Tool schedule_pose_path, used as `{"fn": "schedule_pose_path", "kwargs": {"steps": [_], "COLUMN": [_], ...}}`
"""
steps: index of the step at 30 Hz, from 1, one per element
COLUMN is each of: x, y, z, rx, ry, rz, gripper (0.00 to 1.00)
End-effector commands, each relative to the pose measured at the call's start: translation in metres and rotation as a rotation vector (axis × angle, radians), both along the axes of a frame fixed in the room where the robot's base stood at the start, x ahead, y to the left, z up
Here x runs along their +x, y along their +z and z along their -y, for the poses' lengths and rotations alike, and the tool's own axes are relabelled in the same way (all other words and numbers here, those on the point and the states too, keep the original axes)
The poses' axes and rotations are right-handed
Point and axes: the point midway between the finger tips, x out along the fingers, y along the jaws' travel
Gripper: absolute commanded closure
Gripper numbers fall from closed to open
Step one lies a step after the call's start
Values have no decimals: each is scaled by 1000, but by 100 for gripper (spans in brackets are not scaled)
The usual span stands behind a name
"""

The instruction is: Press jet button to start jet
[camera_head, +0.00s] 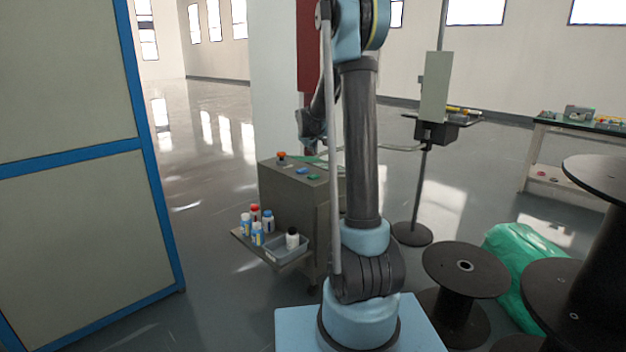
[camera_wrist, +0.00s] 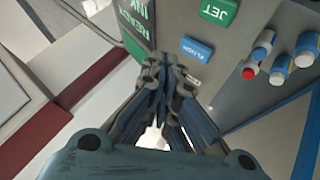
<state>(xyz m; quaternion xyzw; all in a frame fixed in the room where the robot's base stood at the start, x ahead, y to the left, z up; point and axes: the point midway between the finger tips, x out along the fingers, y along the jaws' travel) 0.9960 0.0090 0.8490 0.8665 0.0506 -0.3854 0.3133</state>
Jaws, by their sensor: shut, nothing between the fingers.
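The jet button is a green rectangle marked JET (camera_wrist: 219,10) at the top of the wrist view, on a grey control panel (camera_wrist: 270,15). In the head view, a green button (camera_head: 314,177) sits on the grey cabinet's top (camera_head: 330,172). A blue button (camera_wrist: 197,49) with lettering lies nearer my gripper than the jet button. My gripper (camera_wrist: 167,65) is shut and empty, with its tips below and left of the blue button in the picture. The gap between tips and panel is hard to judge.
An orange-red button (camera_head: 281,155) is at the cabinet's back left. Several bottles (camera_head: 256,227) and a grey tray (camera_head: 283,250) are on a side shelf. A black spool (camera_head: 465,268) stands at right.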

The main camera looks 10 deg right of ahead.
Motion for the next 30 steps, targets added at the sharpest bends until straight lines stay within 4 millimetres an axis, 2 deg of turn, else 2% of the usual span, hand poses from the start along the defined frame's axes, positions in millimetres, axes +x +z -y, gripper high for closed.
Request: {"fn": "schedule_pose_path", "kwargs": {"steps": [16,30], "x": [3,3], "y": [-7,-59], "z": [0,0], "rx": [-3,-3], "ry": [2,2], "rz": [2,2], "gripper": [100,100]}}
